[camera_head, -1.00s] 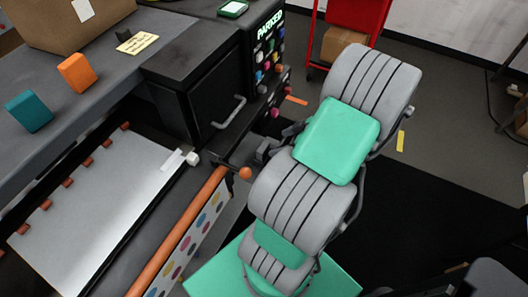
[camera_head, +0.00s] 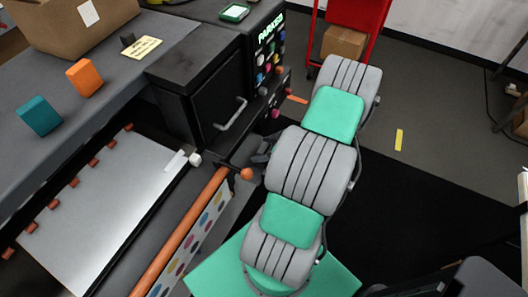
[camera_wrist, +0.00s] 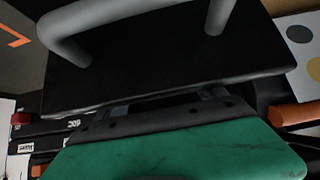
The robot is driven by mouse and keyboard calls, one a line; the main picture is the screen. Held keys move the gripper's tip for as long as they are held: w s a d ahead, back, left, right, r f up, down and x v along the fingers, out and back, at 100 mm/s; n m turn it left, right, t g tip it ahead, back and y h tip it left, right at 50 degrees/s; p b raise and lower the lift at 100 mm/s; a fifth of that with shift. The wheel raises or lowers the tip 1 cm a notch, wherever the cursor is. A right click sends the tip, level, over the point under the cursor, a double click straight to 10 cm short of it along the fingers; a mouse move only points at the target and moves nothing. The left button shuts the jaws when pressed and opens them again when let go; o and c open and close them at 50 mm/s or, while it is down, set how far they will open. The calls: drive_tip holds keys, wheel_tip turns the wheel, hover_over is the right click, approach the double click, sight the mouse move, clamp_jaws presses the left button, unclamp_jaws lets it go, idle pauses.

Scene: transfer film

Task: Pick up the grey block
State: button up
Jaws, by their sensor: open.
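A small dark grey block (camera_head: 127,39) lies on the grey worktop at the upper left of the head view, beside a yellow note. My gripper (camera_head: 257,151) shows only partly in the head view, beside my arm and close to the orange roller's end knob. It is open, with no object seen in it, and is well to the right of and nearer than the grey block. The wrist view shows my gripper's green body and dark fittings (camera_wrist: 165,118) in front of a black panel with a grey handle. The grey block is not seen in the wrist view.
An orange block (camera_head: 84,77) and a teal block (camera_head: 40,116) stand on the worktop (camera_head: 90,115). A cardboard box (camera_head: 75,25) is behind them. A black cabinet (camera_head: 215,100) with a handle stands between my gripper and the worktop. A red cart (camera_head: 362,18) is behind.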

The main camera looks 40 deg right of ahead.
drive_tip(key=c, duration=1.5)
drive_tip(key=shift+r, duration=0.1)
